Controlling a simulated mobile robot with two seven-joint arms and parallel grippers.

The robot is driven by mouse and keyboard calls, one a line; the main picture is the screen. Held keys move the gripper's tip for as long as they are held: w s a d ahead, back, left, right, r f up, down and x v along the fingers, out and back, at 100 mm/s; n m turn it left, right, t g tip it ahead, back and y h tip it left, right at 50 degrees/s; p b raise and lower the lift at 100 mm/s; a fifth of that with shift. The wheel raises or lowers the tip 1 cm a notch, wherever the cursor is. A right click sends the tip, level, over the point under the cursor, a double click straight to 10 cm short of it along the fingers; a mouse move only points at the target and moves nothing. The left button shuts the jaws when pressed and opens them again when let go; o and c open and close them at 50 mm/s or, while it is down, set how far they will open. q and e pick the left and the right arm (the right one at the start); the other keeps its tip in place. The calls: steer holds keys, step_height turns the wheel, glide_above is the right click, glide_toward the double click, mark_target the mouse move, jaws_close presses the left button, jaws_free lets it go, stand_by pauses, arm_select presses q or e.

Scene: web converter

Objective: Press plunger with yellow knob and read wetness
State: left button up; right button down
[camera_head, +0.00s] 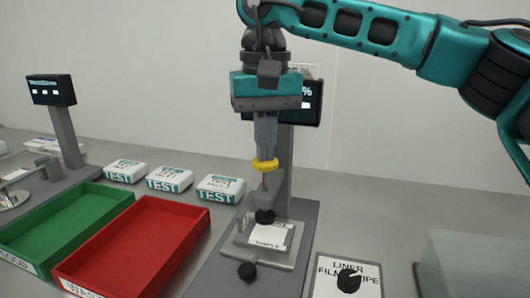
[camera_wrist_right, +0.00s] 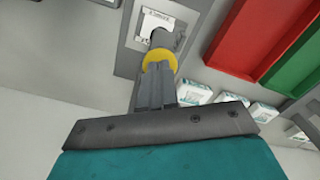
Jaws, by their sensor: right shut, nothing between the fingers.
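The plunger's yellow knob (camera_head: 265,165) tops a thin grey rod on the grey wetness tester. The rod stands above a white sample (camera_head: 270,236) on the tester's plate. My right gripper (camera_head: 265,152) points straight down with its fingers shut and empty, their tips at the knob from above. The right wrist view shows the shut fingers over the yellow knob (camera_wrist_right: 159,60); whether they touch is hard to tell. The tester's dark display (camera_head: 311,103) stands behind my gripper, which hides most of it; only a "%" sign shows. My left gripper is not in view.
A red tray (camera_head: 150,240) and a green tray (camera_head: 60,225) lie to the left. Several white TEST packs (camera_head: 220,188) stand behind them. A second display (camera_head: 51,90) is at far left. A liner film type dial (camera_head: 348,279) is at front right, beside a translucent box (camera_head: 475,262).

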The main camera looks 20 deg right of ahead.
mark_target(265, 191)
steer(key=shift+f+b, duration=0.7)
steer(key=shift+f, duration=0.8)
stand_by(0.5)
